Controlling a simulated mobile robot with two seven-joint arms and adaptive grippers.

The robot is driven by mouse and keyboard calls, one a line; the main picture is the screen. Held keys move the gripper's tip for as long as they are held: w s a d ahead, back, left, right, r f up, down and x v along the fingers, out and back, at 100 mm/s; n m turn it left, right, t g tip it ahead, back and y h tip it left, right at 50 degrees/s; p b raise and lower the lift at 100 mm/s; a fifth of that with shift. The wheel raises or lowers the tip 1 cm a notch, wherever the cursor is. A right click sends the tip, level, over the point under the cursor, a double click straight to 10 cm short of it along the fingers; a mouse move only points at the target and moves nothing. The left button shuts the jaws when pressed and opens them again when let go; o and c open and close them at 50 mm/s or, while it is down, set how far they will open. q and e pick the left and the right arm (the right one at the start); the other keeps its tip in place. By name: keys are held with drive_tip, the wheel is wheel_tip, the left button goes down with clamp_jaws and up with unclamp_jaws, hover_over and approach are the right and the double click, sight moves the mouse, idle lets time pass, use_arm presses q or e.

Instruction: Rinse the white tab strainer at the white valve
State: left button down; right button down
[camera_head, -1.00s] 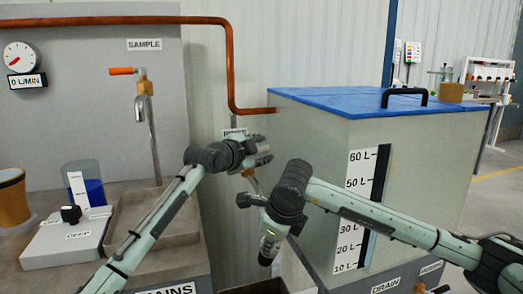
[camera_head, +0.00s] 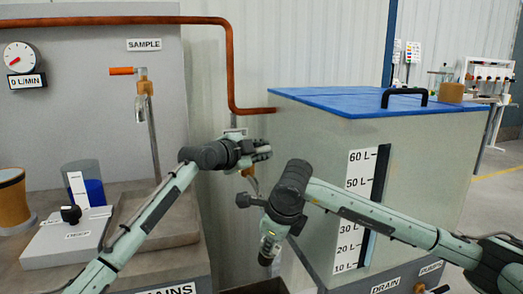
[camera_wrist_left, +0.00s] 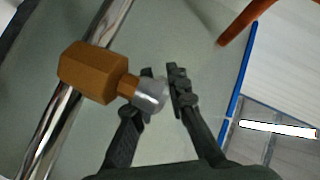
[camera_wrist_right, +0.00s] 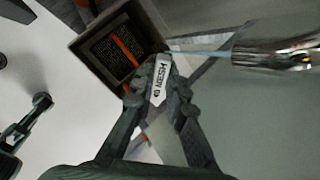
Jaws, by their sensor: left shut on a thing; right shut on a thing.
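My left gripper (camera_head: 264,152) is at the wall valve. In the left wrist view its fingers (camera_wrist_left: 161,76) are shut on the pale grey-white knob (camera_wrist_left: 151,97) beside the brass hexagonal valve body (camera_wrist_left: 92,72). The body also shows below the gripper in the head view (camera_head: 248,172). My right gripper (camera_head: 266,258) points down lower right of the valve. In the right wrist view its fingers (camera_wrist_right: 163,88) are shut on the white tab (camera_wrist_right: 160,84) with dark lettering. The strainer's mesh is not clearly visible. A thin pale-blue streak runs from the chrome spout (camera_wrist_right: 275,54) towards the tab.
An open dark box (camera_wrist_right: 115,53) with a grid and an orange stripe inside lies below the tab. The blue-lidded tank (camera_head: 415,150) stands close on the right.

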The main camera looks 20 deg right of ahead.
use_arm(q)
drive_tip(key=shift+s+g, duration=0.1)
drive_tip(key=shift+g, duration=0.2)
drive_tip(key=c, duration=1.5)
unclamp_jaws()
drive_tip(key=shift+o, duration=0.2)
drive_tip(key=v, duration=1.2)
drive_tip(key=shift+f, duration=0.2)
drive_tip(key=shift+a, duration=0.1)
